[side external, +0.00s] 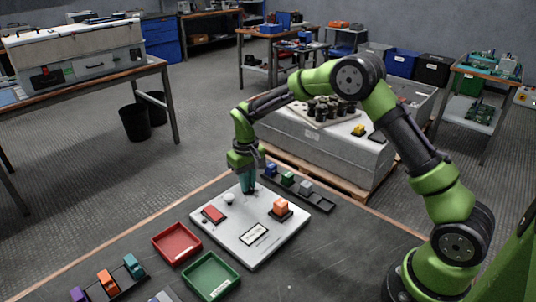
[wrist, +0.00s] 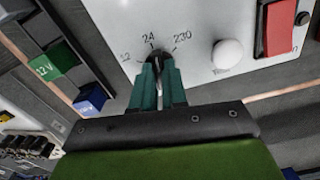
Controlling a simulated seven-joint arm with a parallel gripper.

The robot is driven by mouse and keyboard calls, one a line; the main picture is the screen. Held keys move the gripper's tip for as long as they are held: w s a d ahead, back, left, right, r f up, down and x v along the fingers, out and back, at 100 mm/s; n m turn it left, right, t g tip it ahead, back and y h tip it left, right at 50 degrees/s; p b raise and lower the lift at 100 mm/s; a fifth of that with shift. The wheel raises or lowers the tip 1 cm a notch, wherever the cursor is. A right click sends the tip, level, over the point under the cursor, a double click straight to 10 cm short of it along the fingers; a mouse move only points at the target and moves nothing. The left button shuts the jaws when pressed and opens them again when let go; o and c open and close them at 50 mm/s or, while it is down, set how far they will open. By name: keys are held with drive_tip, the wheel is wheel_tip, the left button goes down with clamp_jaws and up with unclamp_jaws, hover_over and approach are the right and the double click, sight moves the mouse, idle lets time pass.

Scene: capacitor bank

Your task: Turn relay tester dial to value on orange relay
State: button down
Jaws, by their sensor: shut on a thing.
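The relay tester (side external: 232,235) is a pale flat box on the dark table. An orange relay (side external: 281,206) sits in a dark socket on its right side; no value on it is readable. The dial (wrist: 160,57) is a black knob with marks 12, 24 and 230 around it in the wrist view. My gripper (wrist: 158,82) has teal fingers and is shut on the dial, one finger on each side. It also shows in the side external view (side external: 249,188) at the tester's back edge. The fingers hide much of the dial, and I cannot tell exactly where it points.
The tester also has a white round button (wrist: 228,55), a red rocker switch (wrist: 277,27) and a meter (side external: 255,234). A rail behind holds a green relay marked 12 V (wrist: 55,62), a blue relay (wrist: 90,98) and a grey one (side external: 306,187). Red (side external: 177,243) and green (side external: 211,277) trays stand in front.

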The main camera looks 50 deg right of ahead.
drive_tip(key=shift+n, duration=0.9)
drive_tip(key=c, duration=1.2)
unclamp_jaws()
drive_tip(key=shift+o, duration=0.2)
wheel_tip(320, 180, up, 17)
